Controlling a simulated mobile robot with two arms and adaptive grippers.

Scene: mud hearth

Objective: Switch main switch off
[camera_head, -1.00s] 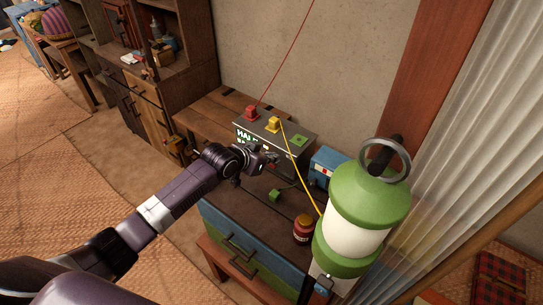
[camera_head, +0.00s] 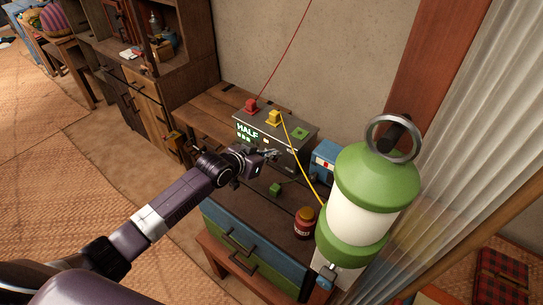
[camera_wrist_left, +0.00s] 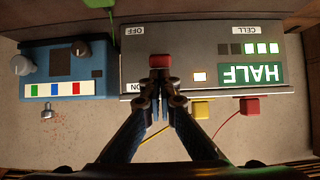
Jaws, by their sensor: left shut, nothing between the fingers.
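The grey control box (camera_head: 298,133) stands on the dark-topped drawer cabinet against the wall, its green display reading HALF. In the left wrist view, which shows the box (camera_wrist_left: 215,50) upside down, a red main switch (camera_wrist_left: 159,60) lies between the OFF and ON labels. A small lamp (camera_wrist_left: 199,76) beside it glows. My left gripper (camera_head: 272,155) is shut and empty in front of the box. In the wrist view its fingertips (camera_wrist_left: 160,74) are at the red switch, on the ON side; I cannot tell if they touch. My right gripper is not in view.
A blue box (camera_head: 324,158) stands right of the grey box, with a red-labelled jar (camera_head: 304,222) in front. A yellow cable (camera_head: 303,165) and a small green block (camera_head: 275,189) lie close by.

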